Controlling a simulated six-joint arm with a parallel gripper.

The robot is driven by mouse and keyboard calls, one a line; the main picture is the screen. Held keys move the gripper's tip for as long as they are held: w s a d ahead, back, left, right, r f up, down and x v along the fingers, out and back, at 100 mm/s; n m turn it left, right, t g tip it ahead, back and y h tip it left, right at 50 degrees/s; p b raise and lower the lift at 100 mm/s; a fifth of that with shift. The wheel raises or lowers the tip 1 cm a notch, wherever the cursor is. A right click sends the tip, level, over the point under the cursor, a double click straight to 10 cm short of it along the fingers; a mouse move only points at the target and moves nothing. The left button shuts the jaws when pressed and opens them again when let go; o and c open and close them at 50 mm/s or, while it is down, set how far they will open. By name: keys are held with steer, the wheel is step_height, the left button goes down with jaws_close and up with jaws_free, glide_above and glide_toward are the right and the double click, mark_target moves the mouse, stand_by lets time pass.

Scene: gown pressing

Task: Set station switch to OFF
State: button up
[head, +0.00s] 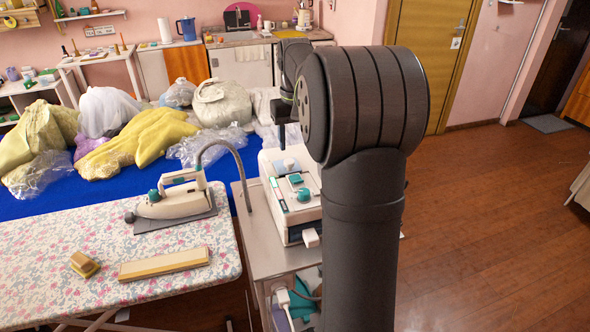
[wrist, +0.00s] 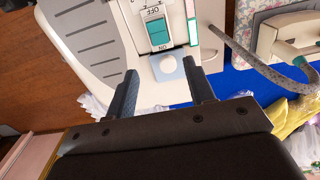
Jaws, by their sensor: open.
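The white station (head: 279,223) stands on a small cart right of the ironing board. In the wrist view, the station's top (wrist: 85,40) fills the upper part. Its teal station switch (wrist: 158,32) sits in a pale frame, with OFF printed at its upper end and ON at its lower end. I cannot tell which end is pressed. No contact with the switch shows. In the head view my arm mostly hides the gripper.
An iron (head: 172,200) rests on the floral ironing board (head: 60,235). A grey hose (head: 232,148) arches beside the station. Bagged garments (head: 130,140) lie on a blue surface behind. Open wooden floor (head: 490,220) lies to the right.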

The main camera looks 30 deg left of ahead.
mark_target(295, 177)
step_height(295, 177, down, 10)
stand_by(0.3)
steer(key=shift+c, duration=0.2)
